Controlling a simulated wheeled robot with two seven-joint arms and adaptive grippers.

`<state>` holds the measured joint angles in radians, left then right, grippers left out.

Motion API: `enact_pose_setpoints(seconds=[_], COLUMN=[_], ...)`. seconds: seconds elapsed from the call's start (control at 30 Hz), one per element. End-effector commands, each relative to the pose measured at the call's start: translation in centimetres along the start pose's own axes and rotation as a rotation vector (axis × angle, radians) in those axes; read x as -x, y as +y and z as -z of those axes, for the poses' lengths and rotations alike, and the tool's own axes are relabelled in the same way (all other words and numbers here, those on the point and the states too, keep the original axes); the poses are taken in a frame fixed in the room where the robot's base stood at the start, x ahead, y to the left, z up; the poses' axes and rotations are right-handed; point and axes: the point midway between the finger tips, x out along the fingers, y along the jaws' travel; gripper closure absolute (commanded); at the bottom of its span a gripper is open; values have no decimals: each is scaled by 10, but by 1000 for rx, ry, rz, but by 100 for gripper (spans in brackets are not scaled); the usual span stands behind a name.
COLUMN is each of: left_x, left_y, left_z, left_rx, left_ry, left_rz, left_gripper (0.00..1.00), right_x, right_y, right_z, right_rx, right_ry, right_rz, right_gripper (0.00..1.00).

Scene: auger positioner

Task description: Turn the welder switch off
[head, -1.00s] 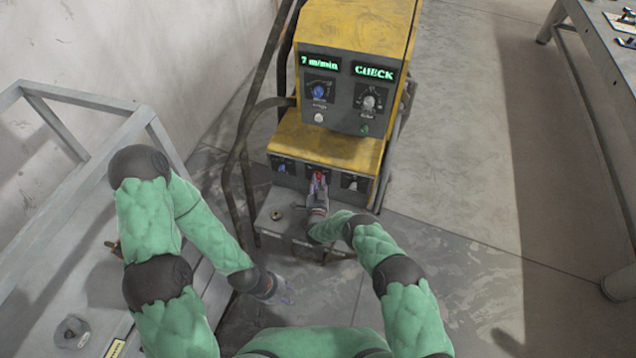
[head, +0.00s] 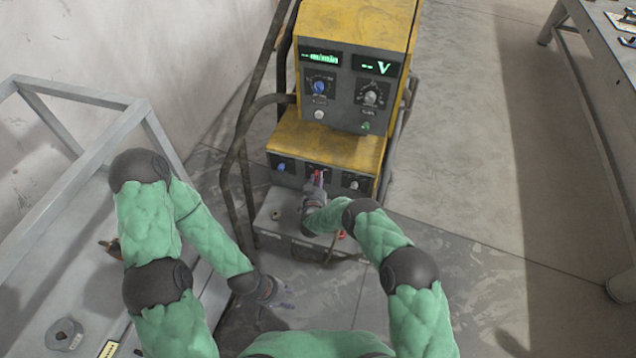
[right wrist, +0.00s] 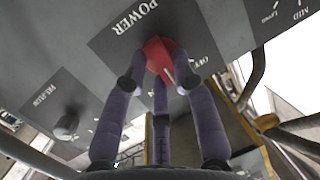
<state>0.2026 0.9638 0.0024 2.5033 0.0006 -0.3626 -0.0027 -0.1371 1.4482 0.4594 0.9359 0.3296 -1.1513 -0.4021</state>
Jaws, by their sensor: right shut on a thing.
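The welder (head: 335,70) is a yellow and dark grey machine in the middle of the head view. Its red power switch (right wrist: 160,58) sits under the word POWER in the right wrist view, with an OFF mark beside it. My right gripper (head: 317,182) is at the lower panel, with its fingers shut around the red switch. The fingers (right wrist: 160,78) hide part of the switch. The upper displays (head: 348,63) show dashes with "m/min" and "V". My left gripper (head: 280,292) hangs low over the floor, away from the welder; its fingers are too small to read.
A grey metal frame table (head: 75,95) stands at the left. Another grey table (head: 600,80) is at the right. Dark bent rails (head: 240,150) run along the welder's left side. A grey knob (right wrist: 66,124) sits beside the switch. The floor right of the welder is clear.

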Motion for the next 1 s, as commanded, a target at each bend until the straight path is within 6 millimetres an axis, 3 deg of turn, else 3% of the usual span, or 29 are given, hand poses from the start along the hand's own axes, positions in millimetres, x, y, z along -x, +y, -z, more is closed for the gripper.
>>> enact_pose_setpoints(seconds=[0.6,1.0], left_x=[-31,-42], left_y=[-11,-15], left_z=[1,2], left_rx=[0,0], left_ry=[0,0], left_rz=[0,0], left_gripper=[60,60], right_x=[-1,-1], right_y=[-7,-9], right_z=[3,4], right_rx=[543,762], right_ry=[-108,-153], right_rz=[-106,-148], right_gripper=[100,100])
